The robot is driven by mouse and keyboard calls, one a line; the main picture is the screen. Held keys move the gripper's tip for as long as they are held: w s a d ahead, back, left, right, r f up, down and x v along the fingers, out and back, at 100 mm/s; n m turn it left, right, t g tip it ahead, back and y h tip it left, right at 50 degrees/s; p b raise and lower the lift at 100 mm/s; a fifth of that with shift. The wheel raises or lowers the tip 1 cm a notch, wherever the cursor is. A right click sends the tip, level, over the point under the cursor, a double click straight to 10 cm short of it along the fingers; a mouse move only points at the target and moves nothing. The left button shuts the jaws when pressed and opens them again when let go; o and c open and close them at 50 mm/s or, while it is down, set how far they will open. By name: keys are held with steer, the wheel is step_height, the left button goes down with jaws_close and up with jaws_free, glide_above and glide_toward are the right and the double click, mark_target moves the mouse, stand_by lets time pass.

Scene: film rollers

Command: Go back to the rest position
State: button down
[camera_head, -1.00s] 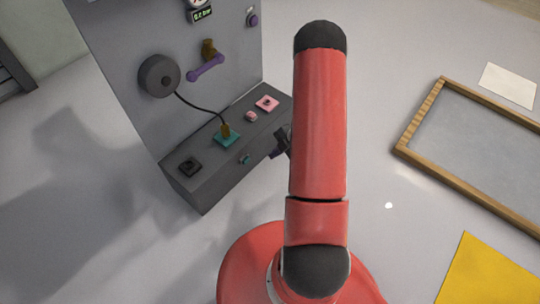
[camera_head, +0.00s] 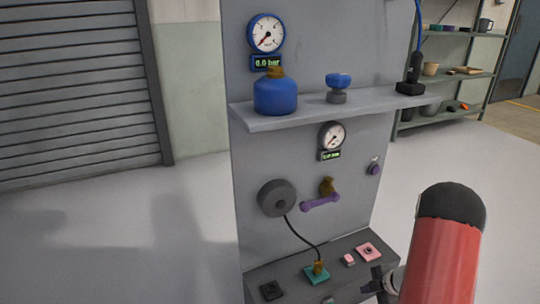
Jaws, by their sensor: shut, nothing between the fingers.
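My red arm with its black rounded cap rises at the lower right of the head view. My gripper (camera_head: 377,287) shows as a small dark shape left of the arm, at the lower edge. It is shut and holds nothing that I can see. It is in front of the right end of the panel's grey base box (camera_head: 290,270). Part of the gripper is hidden by the arm and the picture edge.
The grey upright panel (camera_head: 250,180) carries a shelf (camera_head: 305,115) with a blue canister (camera_head: 275,97), gauges, a round dark knob (camera_head: 277,198) and a purple lever (camera_head: 320,203). A storage rack (camera_head: 445,112) stands behind at right. Open floor (camera_head: 120,240) lies at left.

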steer(key=w+r+m+t+h+p, duration=0.1)
steer(key=w+r+m+t+h, duration=0.15)
steer(key=r, duration=0.65)
steer(key=w+r+m+t+h, duration=0.1)
steer(key=w+r+m+h, duration=0.15)
steer(key=r, duration=0.65)
steer(key=s+a+r+m+h, duration=0.1)
steer(key=s+r+m+h, duration=0.15)
steer(key=r, duration=0.35)
steer(key=s+a+r+m+h, duration=0.1)
steer(key=s+r+m, duration=0.2)
steer(key=r, duration=0.4)
steer(key=s+a+r+m+g+y+p, duration=0.1)
steer(key=s+a+r+m+y, duration=0.1)
steer(key=s+a, duration=0.6)
steer(key=s+a+r+m+g+y+p, duration=0.1)
steer(key=s+a+r+m, duration=0.4)
steer(key=s, duration=1)
steer(key=a+m+g+y, duration=0.1)
steer(key=a, duration=0.2)
steer(key=shift+a+r+m+p, duration=0.15)
steer(key=shift+a+m+p, duration=0.1)
steer(key=shift+m+p, duration=0.1)
steer(key=shift+d, duration=0.1)
